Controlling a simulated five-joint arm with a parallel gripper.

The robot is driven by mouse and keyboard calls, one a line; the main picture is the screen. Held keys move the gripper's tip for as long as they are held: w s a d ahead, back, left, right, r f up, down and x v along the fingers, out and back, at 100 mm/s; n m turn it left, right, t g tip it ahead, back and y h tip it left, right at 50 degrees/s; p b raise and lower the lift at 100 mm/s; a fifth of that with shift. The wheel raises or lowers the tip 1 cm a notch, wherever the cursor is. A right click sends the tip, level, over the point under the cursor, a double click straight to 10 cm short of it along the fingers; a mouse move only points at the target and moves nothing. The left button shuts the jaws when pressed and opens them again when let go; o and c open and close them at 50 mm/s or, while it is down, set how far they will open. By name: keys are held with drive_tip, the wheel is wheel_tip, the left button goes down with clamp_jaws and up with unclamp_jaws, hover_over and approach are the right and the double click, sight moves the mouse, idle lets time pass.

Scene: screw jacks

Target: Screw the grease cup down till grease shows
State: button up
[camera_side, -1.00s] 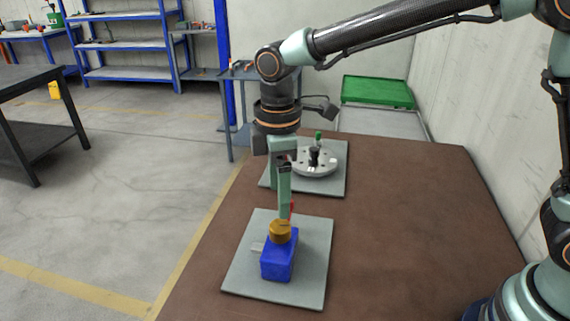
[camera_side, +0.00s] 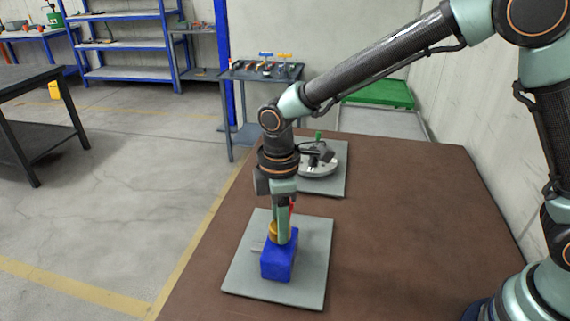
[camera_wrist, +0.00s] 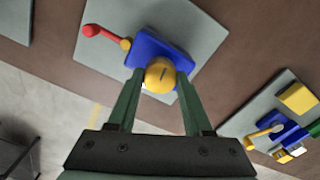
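The brass-yellow grease cup (camera_side: 275,231) sits on top of a blue block (camera_side: 278,265) fixed to a grey plate (camera_side: 313,270). The wrist view shows the round cup (camera_wrist: 160,75) with a dark slot on its top, on the blue block (camera_wrist: 148,50). My gripper (camera_side: 280,238) is down at the cup, pointing downward. Its two fingers (camera_wrist: 160,77) stand apart, one on each side of the cup, with what looks like a thin gap. Whether either fingertip touches the cup is hard to see. No grease shows.
A red-knobbed lever (camera_wrist: 100,33) sticks out beside the block. Behind stands another grey plate (camera_side: 336,180) with a round pale fixture (camera_side: 318,168). Another plate with blue and yellow parts (camera_wrist: 288,130) shows at the wrist view's right. The brown table (camera_side: 420,230) is clear on the right.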

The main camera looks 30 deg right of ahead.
clamp_jaws()
drive_tip(key=shift+m, duration=0.3)
drive_tip(key=m, duration=1.3)
drive_tip(key=shift+r, duration=0.1)
idle(0.4)
drive_tip(key=o, duration=1)
unclamp_jaws()
